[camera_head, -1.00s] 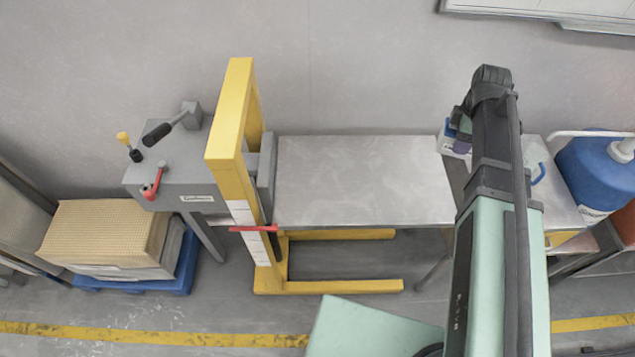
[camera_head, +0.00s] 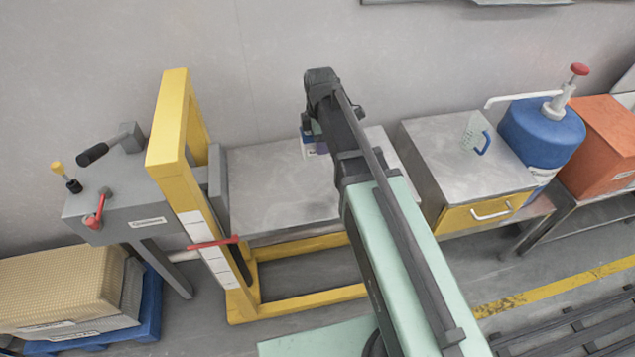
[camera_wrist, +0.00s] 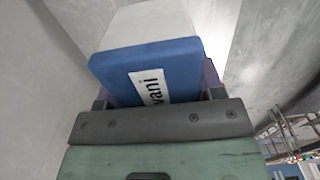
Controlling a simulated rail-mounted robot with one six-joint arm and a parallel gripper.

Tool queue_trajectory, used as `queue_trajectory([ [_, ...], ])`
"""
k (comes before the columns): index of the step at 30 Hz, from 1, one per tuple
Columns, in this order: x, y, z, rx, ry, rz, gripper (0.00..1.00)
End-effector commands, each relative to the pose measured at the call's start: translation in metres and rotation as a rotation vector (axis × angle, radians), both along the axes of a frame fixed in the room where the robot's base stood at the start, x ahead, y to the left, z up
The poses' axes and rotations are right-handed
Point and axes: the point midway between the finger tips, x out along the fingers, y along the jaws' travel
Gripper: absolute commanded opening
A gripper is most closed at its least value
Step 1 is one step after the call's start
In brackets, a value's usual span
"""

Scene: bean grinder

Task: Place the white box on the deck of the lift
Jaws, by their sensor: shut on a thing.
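The white box with a blue end face and a printed label (camera_wrist: 148,75) fills the middle of the wrist view. My gripper (camera_wrist: 157,95) is shut on it, with a purple jaw on each side. In the head view, a small part of the box (camera_head: 308,147) shows left of my arm, over the deck in the picture; its underside and height above the deck are hidden. The lift has a yellow mast (camera_head: 176,130) and a grey metal deck (camera_head: 265,185). The visible part of the deck is bare. My arm covers part of its right side.
A metal cabinet (camera_head: 455,155) with a yellow drawer stands right of the lift, with a small item with a blue handle on top. A blue canister (camera_head: 542,135) and an orange box (camera_head: 602,145) stand farther right. A grey control box with levers (camera_head: 125,195) adjoins the mast.

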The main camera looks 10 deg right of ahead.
Motion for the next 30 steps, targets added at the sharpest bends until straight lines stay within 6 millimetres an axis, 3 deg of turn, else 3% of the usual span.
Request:
queue_trajectory([
  [1,0.0,0.0,-0.036,0.0,0.0,0.0,0.26],
  [6,0.0,0.0,-0.082,0.0,0.0,0.0,0.26],
  [13,0.0,0.0,-0.086,0.0,0.0,0.0,0.26],
  [20,0.0,0.0,-0.13,0.0,0.0,0.0,0.26],
  [30,0.0,0.0,-0.129,0.0,0.0,0.0,0.26],
])
